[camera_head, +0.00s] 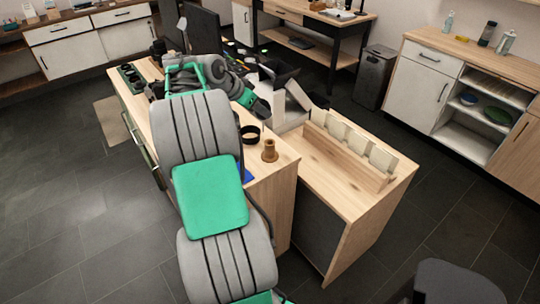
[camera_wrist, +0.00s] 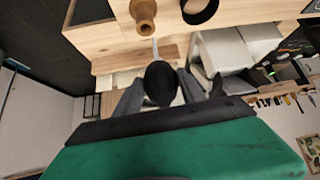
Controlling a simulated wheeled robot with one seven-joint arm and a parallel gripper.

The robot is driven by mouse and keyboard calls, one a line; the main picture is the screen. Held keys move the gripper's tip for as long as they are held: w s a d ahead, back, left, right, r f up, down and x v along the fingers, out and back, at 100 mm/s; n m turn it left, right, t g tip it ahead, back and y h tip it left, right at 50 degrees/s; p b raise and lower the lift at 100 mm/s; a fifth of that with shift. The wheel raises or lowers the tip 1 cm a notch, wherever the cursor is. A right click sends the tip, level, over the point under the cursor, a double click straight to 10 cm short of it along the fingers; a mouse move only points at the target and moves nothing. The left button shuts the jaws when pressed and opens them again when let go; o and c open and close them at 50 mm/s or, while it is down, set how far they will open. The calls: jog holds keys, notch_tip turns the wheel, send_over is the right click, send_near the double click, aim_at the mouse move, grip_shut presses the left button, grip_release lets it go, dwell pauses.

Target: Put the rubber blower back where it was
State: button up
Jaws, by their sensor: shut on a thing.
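The rubber blower (camera_wrist: 160,84) is a black bulb with a thin pale nozzle. In the wrist view it sits between the two grey fingers of my gripper (camera_wrist: 158,88), which is shut on it. The nozzle points up the picture, toward a wooden surface. In the head view my arm covers much of the bench, and I cannot clearly make out the blower there. Where it stood before is not marked in these frames.
A brown turned wooden piece (camera_head: 269,151) and a black ring (camera_head: 250,134) stand on the wooden bench (camera_head: 284,164). They also show in the wrist view. A wooden rack (camera_head: 343,158) with pale upright pieces stands to the right. Bare wood surrounds the rack.

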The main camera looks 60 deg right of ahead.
jog(key=shift+s+d+m+g, duration=0.4)
jog(key=shift+s+d, duration=0.2)
jog(key=shift+s, duration=0.15)
jog(key=shift+s+d+f, duration=0.15)
jog(key=shift+s+f, duration=0.05)
jog(key=shift+s, duration=0.05)
notch_tip(320, 180, down, 10)
jog(key=shift+r+p, duration=0.25)
jog(key=shift+p, duration=0.3)
jog(key=o, duration=0.5)
jog(key=shift+c, duration=0.2)
jog(key=shift+o, duration=0.8)
